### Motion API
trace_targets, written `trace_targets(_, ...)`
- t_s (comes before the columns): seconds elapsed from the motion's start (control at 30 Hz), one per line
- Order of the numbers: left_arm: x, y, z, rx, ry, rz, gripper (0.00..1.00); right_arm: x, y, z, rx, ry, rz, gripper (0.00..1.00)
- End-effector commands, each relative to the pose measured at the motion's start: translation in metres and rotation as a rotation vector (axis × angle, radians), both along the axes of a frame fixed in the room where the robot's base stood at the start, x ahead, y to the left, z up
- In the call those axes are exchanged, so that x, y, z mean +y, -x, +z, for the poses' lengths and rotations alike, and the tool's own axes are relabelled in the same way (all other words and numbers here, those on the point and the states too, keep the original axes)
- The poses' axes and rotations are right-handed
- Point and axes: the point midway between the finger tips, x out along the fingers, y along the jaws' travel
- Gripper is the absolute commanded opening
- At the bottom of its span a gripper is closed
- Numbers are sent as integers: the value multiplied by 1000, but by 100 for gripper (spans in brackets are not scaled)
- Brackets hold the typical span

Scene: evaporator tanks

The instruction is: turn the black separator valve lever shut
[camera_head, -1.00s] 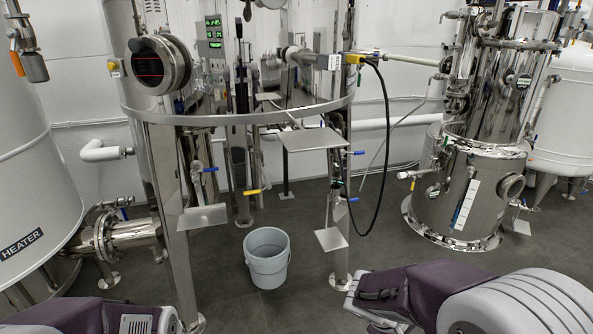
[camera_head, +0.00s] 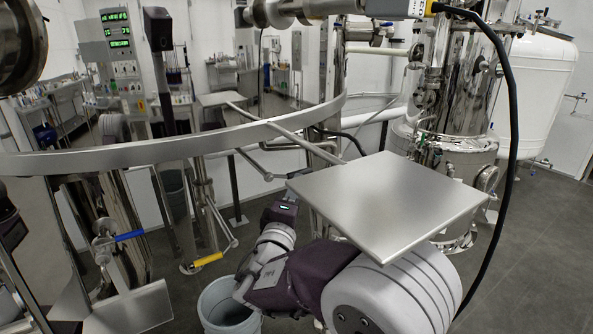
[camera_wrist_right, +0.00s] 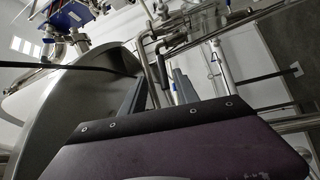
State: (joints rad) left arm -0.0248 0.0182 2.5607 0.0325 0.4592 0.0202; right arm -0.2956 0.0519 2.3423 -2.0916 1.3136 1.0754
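In the head view I cannot make out a black lever. A blue lever (camera_head: 130,235) and a yellow lever (camera_head: 207,258) show on other pipes. My left gripper is not in view.
A steel ring rail (camera_head: 230,136) crosses ahead. A black cable (camera_head: 512,130) hangs at the right of the plate. A grey bucket (camera_head: 225,305) stands on the floor by my right arm. A steel tank (camera_head: 465,110) stands beyond. Floor at the far right is clear.

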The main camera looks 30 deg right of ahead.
Motion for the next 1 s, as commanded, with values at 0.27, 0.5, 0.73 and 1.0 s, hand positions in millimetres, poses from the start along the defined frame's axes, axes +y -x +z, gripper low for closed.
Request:
trace_targets(0.27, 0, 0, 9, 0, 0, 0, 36, -39, -42, 9, 3, 0, -6, 37)
trace_targets(0.5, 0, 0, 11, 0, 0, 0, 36, -54, -60, 11, 4, 0, -3, 37)
trace_targets(0.73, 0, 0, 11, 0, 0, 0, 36, -54, -61, 11, 4, 1, -2, 37)
trace_targets(1.0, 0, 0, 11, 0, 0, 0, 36, -54, -61, 11, 4, 1, -2, 0)
